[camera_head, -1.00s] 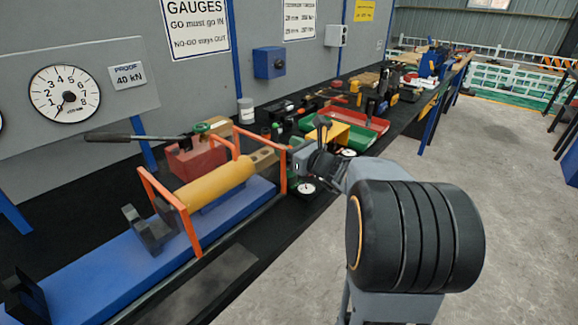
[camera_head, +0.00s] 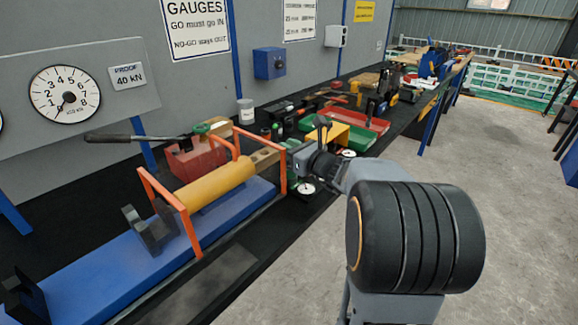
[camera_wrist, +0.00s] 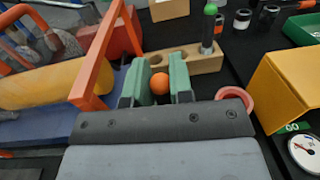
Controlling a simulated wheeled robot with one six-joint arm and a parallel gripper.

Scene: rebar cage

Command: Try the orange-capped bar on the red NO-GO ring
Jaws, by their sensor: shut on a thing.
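The bar's orange cap (camera_wrist: 159,83) shows between the two green fingers of my gripper (camera_wrist: 160,78) in the wrist view. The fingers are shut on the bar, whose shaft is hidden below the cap. A red ring (camera_wrist: 248,101) lies just right of the fingers, partly hidden by my gripper body; no NO-GO label is readable on it. The bar appears apart from the ring. In the head view my gripper (camera_head: 297,163) is over the bench by the wooden block, and the bar and ring cannot be made out there.
A wooden block (camera_wrist: 183,61) with holes is just beyond the fingers, holding a green-capped bar (camera_wrist: 208,30). A yellow bracket (camera_wrist: 288,92) and a dial (camera_wrist: 306,150) stand right. An orange frame (camera_wrist: 97,62) and yellow cylinder (camera_wrist: 50,84) are close on the left.

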